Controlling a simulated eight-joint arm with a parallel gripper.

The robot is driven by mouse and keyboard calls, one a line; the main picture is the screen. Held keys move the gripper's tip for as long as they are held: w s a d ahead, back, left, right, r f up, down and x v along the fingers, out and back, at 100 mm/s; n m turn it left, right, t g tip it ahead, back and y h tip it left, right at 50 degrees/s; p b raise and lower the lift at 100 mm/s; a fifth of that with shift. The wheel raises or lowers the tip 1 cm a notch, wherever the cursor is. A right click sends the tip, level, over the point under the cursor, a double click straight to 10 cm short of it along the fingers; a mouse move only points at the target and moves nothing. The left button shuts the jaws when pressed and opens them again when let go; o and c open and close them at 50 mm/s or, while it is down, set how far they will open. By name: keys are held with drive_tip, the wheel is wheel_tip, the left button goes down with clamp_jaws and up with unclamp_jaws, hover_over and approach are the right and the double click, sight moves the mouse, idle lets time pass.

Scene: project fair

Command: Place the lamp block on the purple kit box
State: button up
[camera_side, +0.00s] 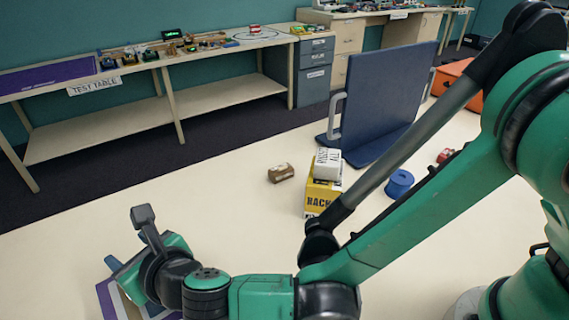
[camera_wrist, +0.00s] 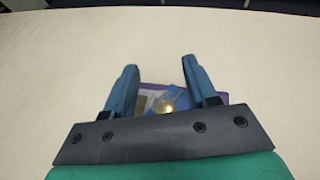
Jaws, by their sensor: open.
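My gripper (camera_side: 113,263) is low at the bottom left in the side view, tipped downward over the purple kit box (camera_side: 104,299). In the wrist view its two blue fingers (camera_wrist: 159,67) stand open and apart. Between them shows a small blue piece with a glowing yellow spot, which looks like the lamp block (camera_wrist: 168,106). Purple edges of the kit box (camera_wrist: 150,87) show around it. The lamp block appears over the box, with no finger visibly touching it. My gripper hides most of both in the side view, so their exact contact cannot be told.
A brown block (camera_side: 281,173), a blue spool (camera_side: 399,184) and a dark blue panel (camera_side: 385,100) are nearby. The pale surface left of the brown block is clear.

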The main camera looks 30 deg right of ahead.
drive_tip(key=v, duration=1.1)
drive_tip(key=shift+s+r, duration=0.2)
drive_tip(key=shift+r, duration=0.05)
drive_tip(key=shift+d+r, duration=0.1)
drive_tip(key=shift+d, duration=0.2)
drive_tip(key=w+d+m+g+h, duration=0.1)
drive_tip(key=w+d+m+h, duration=0.2)
drive_tip(key=d+m, duration=0.55)
drive_tip(key=w+d+m+g+h, duration=0.2)
drive_tip(key=w+d+m, duration=0.1)
drive_tip(key=d+m, duration=0.6)
drive_tip(key=s+d+m+g, duration=0.2)
drive_tip(key=s+d+m, duration=0.2)
drive_tip(key=d+m, duration=0.8)
drive_tip(key=m, duration=1.1)
drive_tip(key=shift+d+r+g, duration=0.25)
drive_tip(key=shift+r+g, duration=0.05)
drive_tip(key=shift+r, duration=0.1)
